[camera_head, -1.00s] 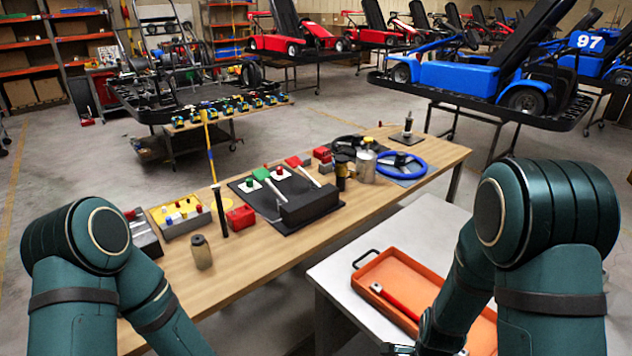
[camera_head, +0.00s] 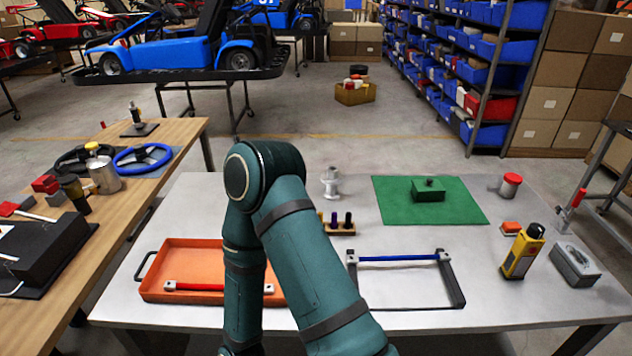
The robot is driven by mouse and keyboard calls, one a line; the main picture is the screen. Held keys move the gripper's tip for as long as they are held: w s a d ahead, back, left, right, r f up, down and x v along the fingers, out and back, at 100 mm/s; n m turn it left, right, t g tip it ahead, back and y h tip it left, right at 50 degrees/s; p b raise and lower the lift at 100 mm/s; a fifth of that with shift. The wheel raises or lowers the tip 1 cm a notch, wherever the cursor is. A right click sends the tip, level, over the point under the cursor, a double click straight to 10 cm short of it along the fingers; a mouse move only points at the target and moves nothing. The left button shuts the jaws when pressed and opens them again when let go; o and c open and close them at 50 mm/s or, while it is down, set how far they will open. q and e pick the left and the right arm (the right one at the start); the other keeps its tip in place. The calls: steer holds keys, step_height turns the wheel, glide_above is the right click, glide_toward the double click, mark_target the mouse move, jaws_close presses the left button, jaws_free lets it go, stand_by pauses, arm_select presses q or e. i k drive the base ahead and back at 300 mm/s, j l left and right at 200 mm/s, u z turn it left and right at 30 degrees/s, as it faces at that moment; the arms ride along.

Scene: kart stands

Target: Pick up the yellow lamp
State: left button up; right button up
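The yellow lamp (camera_head: 523,250) is a yellow, box-shaped hand lamp with a black top. It stands upright, leaning slightly, on the right part of the white table (camera_head: 470,313). Nothing touches it. My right arm crosses the middle of the view, well to the left of the lamp. Its lower end runs out of the bottom edge, and the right gripper is hidden below the picture. My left arm and gripper are out of view.
A green mat (camera_head: 462,205) and an orange tray (camera_head: 205,243) are farther left. Table in front of the lamp is bare.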

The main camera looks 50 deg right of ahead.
mark_target(519, 259)
steer(key=z, duration=3.05)
steer(key=i+l, duration=0.25)
steer(key=l, duration=0.2)
steer(key=i+l+z, duration=0.15)
steer(key=l, duration=0.3)
steer(key=i, duration=0.1)
